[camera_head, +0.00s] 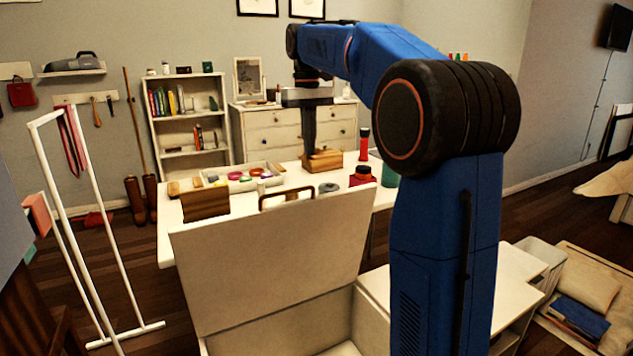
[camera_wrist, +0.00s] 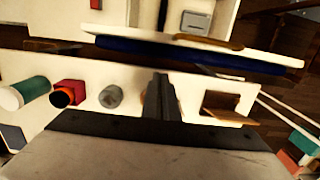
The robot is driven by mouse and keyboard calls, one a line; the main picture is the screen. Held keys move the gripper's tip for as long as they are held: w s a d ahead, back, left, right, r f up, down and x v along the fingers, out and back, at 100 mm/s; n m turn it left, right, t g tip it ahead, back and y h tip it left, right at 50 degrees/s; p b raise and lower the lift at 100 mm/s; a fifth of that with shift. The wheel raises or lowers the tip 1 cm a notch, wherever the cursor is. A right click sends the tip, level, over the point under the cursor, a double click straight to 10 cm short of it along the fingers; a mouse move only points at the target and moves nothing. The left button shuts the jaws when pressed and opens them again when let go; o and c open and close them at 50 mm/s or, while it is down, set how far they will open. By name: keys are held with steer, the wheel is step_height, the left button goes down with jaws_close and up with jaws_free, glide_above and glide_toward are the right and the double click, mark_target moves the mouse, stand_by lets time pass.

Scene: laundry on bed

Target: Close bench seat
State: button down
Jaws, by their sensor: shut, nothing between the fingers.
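The bench seat lid (camera_head: 270,265) is a wide white panel standing raised and tilted in the head view. Its top edge is in front of the table. The pale bench box (camera_head: 370,318) is below it, with part of its open inside showing at the bottom. A brown loop (camera_head: 288,193) shows at the lid's top edge; I cannot tell if it is fixed to the lid. My gripper (camera_head: 311,145) points down over the table, beyond the lid and apart from it. It is shut and empty. Its dark fingers show in the wrist view (camera_wrist: 161,90).
The white table (camera_head: 235,205) behind the lid holds a wooden block (camera_head: 322,160), a brown stand (camera_head: 205,203), a red jar (camera_head: 362,176) and small items. A white rack (camera_head: 98,230) stands at left. A low white unit (camera_head: 515,275) is at right.

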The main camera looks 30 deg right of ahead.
steer(key=f, duration=0.3)
steer(key=s+f, duration=0.1)
steer(key=f, duration=0.2)
steer(key=s+f, duration=0.1)
steer(key=f, duration=0.3)
steer(key=shift+s+d, duration=0.1)
steer(key=shift+d, duration=0.1)
steer(key=shift+s+f, duration=0.25)
steer(key=shift+s, duration=0.55)
steer(key=shift+s, duration=0.1)
